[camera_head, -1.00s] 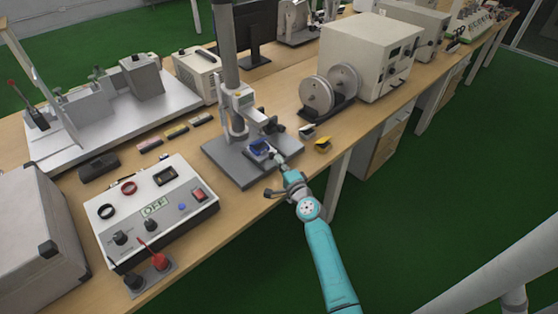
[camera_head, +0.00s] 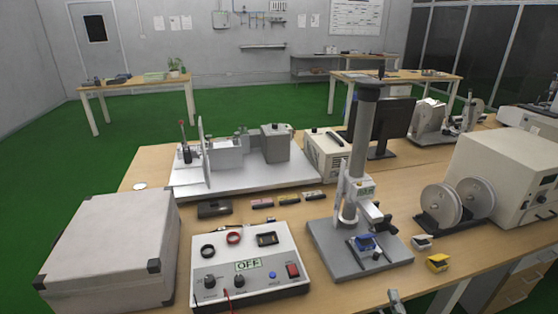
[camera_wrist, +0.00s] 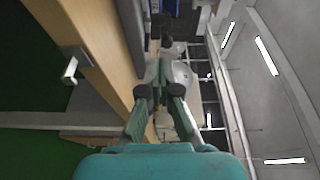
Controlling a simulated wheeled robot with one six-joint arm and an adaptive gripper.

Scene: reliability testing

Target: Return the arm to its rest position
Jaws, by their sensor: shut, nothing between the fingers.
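My gripper (camera_wrist: 161,78) shows in the wrist view with its teal and black fingers drawn together and nothing held between them. In the head view only a small grey piece at the bottom edge, right of centre, seems to be part of my arm; the rest is out of frame. The wrist view also shows the wooden edge of a bench (camera_wrist: 105,70) to the left of the fingers, with a gap between them.
The wooden bench (camera_head: 395,200) carries a test stand (camera_head: 360,262) with a blue part (camera_head: 366,242) on its base. A control box (camera_head: 250,290) reading OFF, a grey case (camera_head: 115,245) and a spool unit (camera_head: 455,205) stand nearby. Green floor lies beyond.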

